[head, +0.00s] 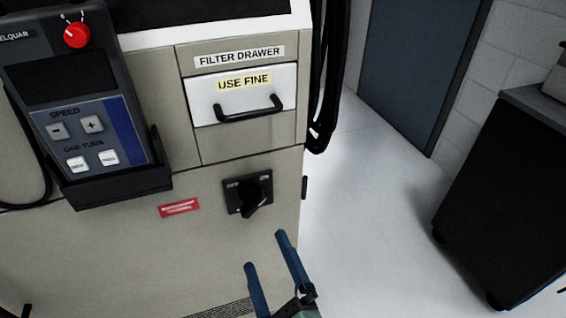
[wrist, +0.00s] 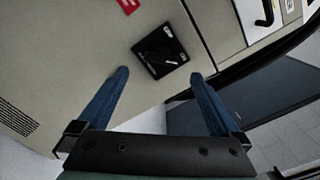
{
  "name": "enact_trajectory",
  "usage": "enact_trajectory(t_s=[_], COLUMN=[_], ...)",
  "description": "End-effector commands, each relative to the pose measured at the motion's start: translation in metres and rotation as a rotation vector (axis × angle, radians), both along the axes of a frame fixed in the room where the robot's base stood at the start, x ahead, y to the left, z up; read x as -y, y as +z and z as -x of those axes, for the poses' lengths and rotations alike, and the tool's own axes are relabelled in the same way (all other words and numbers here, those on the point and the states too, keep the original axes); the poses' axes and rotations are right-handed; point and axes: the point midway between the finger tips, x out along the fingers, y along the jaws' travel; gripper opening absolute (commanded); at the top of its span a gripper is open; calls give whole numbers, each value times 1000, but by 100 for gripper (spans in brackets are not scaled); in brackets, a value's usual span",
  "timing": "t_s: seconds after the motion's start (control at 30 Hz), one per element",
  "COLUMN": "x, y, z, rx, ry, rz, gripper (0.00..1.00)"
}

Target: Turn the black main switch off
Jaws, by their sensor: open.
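The black main switch (head: 249,194) is a square plate with a rotary knob on the beige machine front, below the filter drawer. Its knob slants in the head view, with small white markings at the plate's upper corners, too small to read surely. It also shows in the wrist view (wrist: 161,51), ahead of and between the fingertips. My gripper (head: 264,250) has two blue fingers, open and empty, below and slightly right of the switch in the head view. The fingers (wrist: 158,74) appear apart from the switch.
The filter drawer (head: 243,94) with a black handle is above the switch. A control pendant (head: 80,100) with a red knob sits in a holder at left. A red label (head: 179,208) is left of the switch. A dark cabinet (head: 505,190) stands right; floor between is clear.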

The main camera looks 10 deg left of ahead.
Motion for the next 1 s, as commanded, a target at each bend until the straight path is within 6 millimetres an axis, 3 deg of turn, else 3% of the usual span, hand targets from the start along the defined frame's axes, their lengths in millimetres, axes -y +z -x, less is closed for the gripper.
enact_trajectory(t_s=[0.13, 0.27, 0.8, 1.0], x=[1, -3, -58, -69], y=[4, 2, 2, 1], z=[8, 3, -78, -95], rx=[-56, -63, -57, -60], ry=[5, 6, 7, 5], rz=[-66, -78, -73, -72], gripper=[100, 100, 100, 100])
